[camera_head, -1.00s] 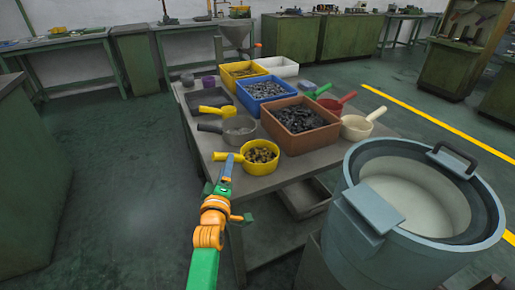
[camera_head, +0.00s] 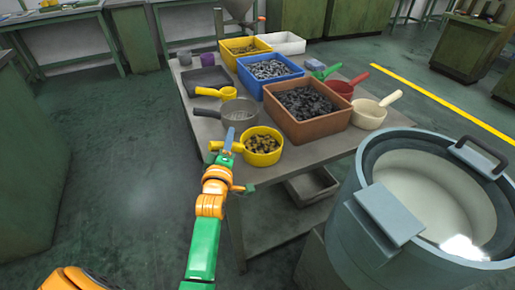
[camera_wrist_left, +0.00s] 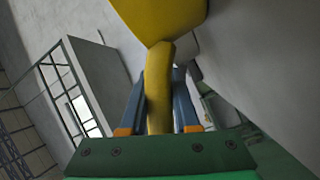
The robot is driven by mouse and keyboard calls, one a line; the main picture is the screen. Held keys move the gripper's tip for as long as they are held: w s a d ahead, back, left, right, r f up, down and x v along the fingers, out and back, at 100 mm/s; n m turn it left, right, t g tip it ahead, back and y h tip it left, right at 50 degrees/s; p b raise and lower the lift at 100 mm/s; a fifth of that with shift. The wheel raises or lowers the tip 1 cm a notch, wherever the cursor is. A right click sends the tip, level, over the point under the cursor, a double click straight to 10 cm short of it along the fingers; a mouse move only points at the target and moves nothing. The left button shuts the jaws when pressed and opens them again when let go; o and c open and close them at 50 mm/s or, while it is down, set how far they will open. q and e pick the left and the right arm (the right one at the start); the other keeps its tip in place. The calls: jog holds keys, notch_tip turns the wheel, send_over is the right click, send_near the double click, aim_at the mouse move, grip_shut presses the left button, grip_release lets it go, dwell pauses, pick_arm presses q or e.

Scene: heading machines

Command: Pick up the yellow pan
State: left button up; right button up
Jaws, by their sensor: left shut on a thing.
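The yellow pan (camera_head: 262,149) holds dark and brass-coloured small parts and is at the near left edge of the grey table. It is upright, and its handle points left. My left gripper (camera_head: 228,143) is shut on this handle. In the left wrist view the yellow handle (camera_wrist_left: 159,92) runs between my two blue fingers, with the yellow pan body (camera_wrist_left: 165,15) beyond. I cannot tell whether the pan's base touches the table. My right gripper is not in view.
On the table (camera_head: 290,168), a grey pan (camera_head: 238,112) and a smaller yellow pan (camera_head: 229,93) stand behind. A brown bin (camera_head: 312,131) is close on the right. A large blue-grey drum (camera_head: 350,235) stands at the right front. Floor at the left is clear.

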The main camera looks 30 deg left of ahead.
pick_arm(q)
jog(key=shift+w+a+f, duration=0.1)
jog(key=shift+w+f, duration=0.1)
jog(key=shift+w, duration=0.05)
grip_shut()
jog(key=shift+r, duration=0.15)
jog(key=s+a+r+p, duration=0.2)
jog(key=s+a+r, duration=0.1)
jog(key=s+r, duration=0.3)
jog(key=s+a+r+p, duration=0.1)
jog(key=s+a+r, duration=0.2)
jog(key=s+r, duration=0.3)
jog(key=shift+s+r+p, duration=0.3)
jog(key=shift+r+p, duration=0.1)
jog(key=shift+r, duration=0.05)
